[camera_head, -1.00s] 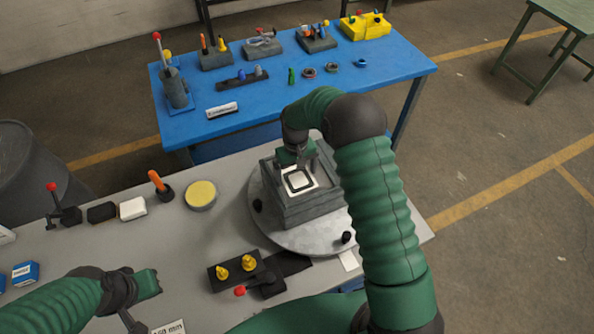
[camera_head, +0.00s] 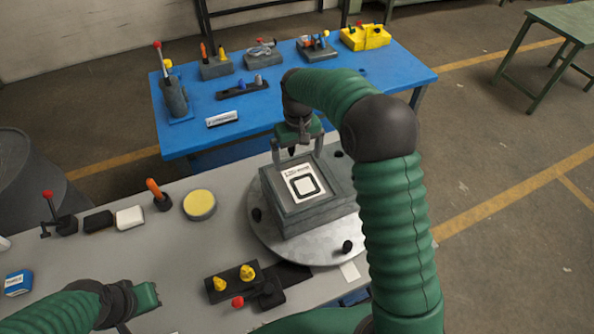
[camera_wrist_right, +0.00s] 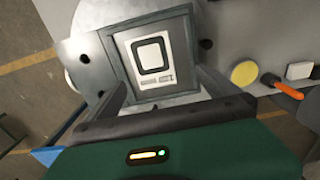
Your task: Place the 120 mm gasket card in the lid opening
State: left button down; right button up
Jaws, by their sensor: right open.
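The gasket card (camera_head: 304,184) is white with a black rounded-square ring and small print. It lies in the recessed top of the grey box (camera_head: 298,217), and it also shows in the right wrist view (camera_wrist_right: 152,51). The box stands on a round metal plate (camera_head: 315,249). My right gripper (camera_head: 298,157) is open and empty, above the far edge of the box and apart from the card. Its two fingers show at the sides in the right wrist view (camera_wrist_right: 150,85). My left gripper (camera_head: 148,295) is at the lower left, away from the box; its fingers are not clear.
A black block with yellow knobs (camera_head: 233,283) is in front of the plate. A yellow round pad (camera_head: 199,204), an orange-handled tool (camera_head: 157,194) and a white block (camera_head: 130,217) stand to the left. A blue table (camera_head: 330,92) with fixtures is behind.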

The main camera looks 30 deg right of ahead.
jog(key=s+a+f+t, duration=0.1)
jog(key=s+a, duration=0.3)
jog(key=s, duration=0.7)
jog(key=s+a+f+t, duration=0.1)
jog(key=s+a+t, duration=0.15)
jog(key=s, duration=0.75)
pick_arm(q)
jog(key=s+b+x, duration=0.1)
jog(key=b+x, duration=0.5)
jog(key=shift+d+f+b, duration=0.35)
jog(key=shift+f+b, duration=0.05)
jog(key=shift+f, duration=0.15)
pick_arm(e)
notch_tip(320, 180, down, 7)
jog(key=shift+w+n+g, duration=0.2)
jog(key=shift+n+g, duration=0.1)
jog(key=shift+g, duration=0.15)
pick_arm(q)
jog(key=shift+s+d, duration=0.1)
jog(key=shift+d, duration=0.25)
pick_arm(e)
jog(key=shift+d+f, duration=0.1)
jog(key=shift+d, duration=0.2)
